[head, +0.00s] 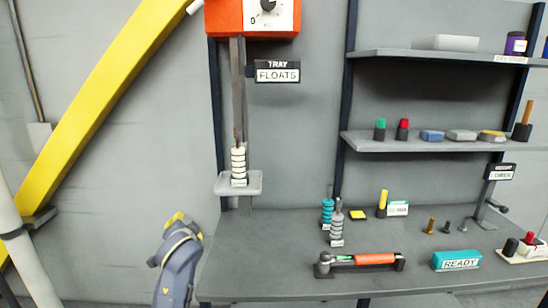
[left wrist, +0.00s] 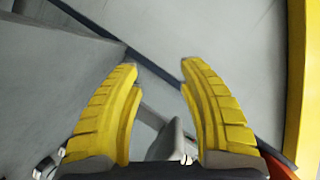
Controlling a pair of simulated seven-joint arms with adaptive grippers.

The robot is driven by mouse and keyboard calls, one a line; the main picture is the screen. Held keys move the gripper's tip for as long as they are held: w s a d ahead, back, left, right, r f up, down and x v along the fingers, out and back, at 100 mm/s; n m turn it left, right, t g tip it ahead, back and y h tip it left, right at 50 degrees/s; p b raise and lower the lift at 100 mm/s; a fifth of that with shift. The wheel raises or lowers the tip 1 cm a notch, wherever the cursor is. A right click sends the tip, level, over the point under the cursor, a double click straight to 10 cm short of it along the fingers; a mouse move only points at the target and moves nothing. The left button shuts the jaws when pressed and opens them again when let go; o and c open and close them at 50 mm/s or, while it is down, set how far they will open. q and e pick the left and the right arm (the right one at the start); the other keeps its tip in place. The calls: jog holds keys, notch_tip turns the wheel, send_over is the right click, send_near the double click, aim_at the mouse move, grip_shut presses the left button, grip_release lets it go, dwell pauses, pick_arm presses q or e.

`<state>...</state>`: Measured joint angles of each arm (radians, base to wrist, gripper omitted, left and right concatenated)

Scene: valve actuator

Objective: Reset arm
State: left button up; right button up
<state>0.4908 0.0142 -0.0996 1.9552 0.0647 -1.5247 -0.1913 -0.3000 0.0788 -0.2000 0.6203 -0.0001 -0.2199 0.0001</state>
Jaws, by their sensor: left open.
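My left gripper (head: 178,222) is low at the left in the head view, beside the left end of the grey workbench. It has yellow fingertips and a blue-grey body. In the left wrist view its two yellow fingers (left wrist: 160,72) are spread apart, with nothing between them. It touches no object that I can see. My right gripper is not in view. An orange device with a dial (head: 265,18) hangs at the top, above a small grey tray (head: 253,190) with a stack of white rings (head: 238,166) on it. A sign reads TRAY FLOATS (head: 278,72).
On the grey workbench (head: 255,265) stand teal rings (head: 327,213), grey rings (head: 336,228), an orange-handled bar (head: 375,259) and a teal READY block (head: 457,260). Shelves (head: 375,146) with small items are at the right. A yellow beam (head: 95,100) slants across the left.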

pick_arm(q)
jog(key=s+a+f+g, duration=0.1)
jog(key=s+f+g, duration=0.1)
jog(key=s+f, duration=1.15)
jog(key=s+a+f+g, duration=0.2)
jog(key=s+f, duration=0.8)
jog(key=s, duration=0.6)
jog(key=s+f+g, duration=0.2)
jog(key=s+f, duration=0.2)
jog(key=s, duration=1)
jog(key=s+d+f+g+h, duration=0.2)
jog(key=d+f, duration=0.1)
jog(key=f, duration=1.4)
jog(key=s+d+f+g+h, duration=0.1)
jog(key=s+d+f, duration=0.1)
jog(key=f, duration=1.4)
jog(key=s+f+n+g+h, duration=0.1)
jog(key=s+f+n+g, duration=0.2)
jog(key=s+f, duration=1.5)
jog(key=s, duration=0.3)
jog(key=shift+h, duration=0.3)
jog(key=shift+w, duration=0.1)
